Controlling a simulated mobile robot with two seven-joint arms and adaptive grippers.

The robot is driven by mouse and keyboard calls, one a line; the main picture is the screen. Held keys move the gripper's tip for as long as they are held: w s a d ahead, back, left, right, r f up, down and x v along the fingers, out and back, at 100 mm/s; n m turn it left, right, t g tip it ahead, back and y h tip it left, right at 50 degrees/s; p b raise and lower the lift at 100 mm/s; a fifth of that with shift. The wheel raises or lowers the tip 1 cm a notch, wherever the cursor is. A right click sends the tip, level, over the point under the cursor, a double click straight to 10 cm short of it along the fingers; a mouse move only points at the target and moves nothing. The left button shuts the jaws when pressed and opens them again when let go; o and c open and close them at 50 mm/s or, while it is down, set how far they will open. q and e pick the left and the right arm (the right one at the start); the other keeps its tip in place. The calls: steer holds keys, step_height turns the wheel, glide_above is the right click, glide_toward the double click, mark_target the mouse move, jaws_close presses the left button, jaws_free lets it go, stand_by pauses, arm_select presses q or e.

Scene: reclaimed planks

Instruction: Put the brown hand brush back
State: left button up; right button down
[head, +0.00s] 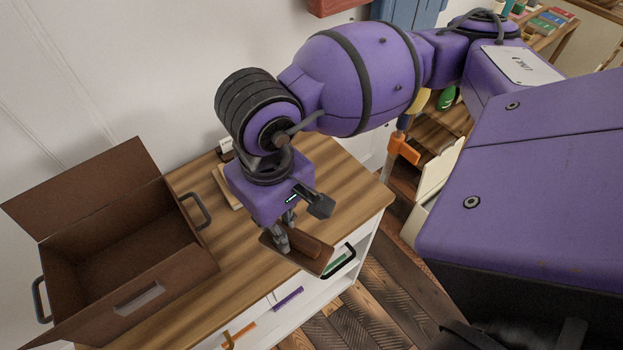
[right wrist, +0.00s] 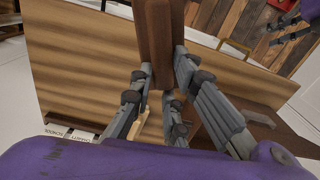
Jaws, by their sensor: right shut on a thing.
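The brown hand brush (head: 306,246) is in my right gripper (head: 283,229), above the front right edge of the wooden cabinet top (head: 345,190). In the right wrist view the brush (right wrist: 157,40) runs between the fingers of the gripper (right wrist: 163,85), which are shut on it. Its bristles cannot be made out. A purple part with grey fingers, seemingly my left gripper (right wrist: 287,24), shows at the top right corner of the right wrist view, too small to read; the head view does not show it.
A brown open box (head: 190,262) with raised lid and dark handles stands on the left of the cabinet top. A light wooden piece (head: 227,186) lies behind my right gripper. The white front below has a black handle (head: 343,265) and coloured pieces. Plank floor lies right.

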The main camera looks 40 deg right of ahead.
arm_select(q)
steer(key=shift+w+d+r+p, duration=0.1)
steer(key=shift+w+r+p, duration=0.3)
steer(key=shift+p, duration=0.45)
arm_select(e)
steer(key=shift+w+a+f, duration=0.25)
steer(key=shift+w+f, duration=1.8)
steer(key=shift+f, duration=0.05)
steer(key=shift+w+a+f, duration=0.3)
steer(key=shift+w+f, duration=1.7)
steer(key=shift+f, duration=0.05)
steer(key=shift+w+a+f, duration=0.25)
steer(key=shift+w+f, duration=1.8)
steer(key=shift+f, duration=0.05)
arm_select(q)
steer(key=shift+f, duration=0.1)
arm_select(e)
steer(key=shift+f, duration=0.1)
steer(key=c, duration=2.1)
jaws_free()
steer(key=shift+f, duration=0.15)
steer(key=o, duration=0.4)
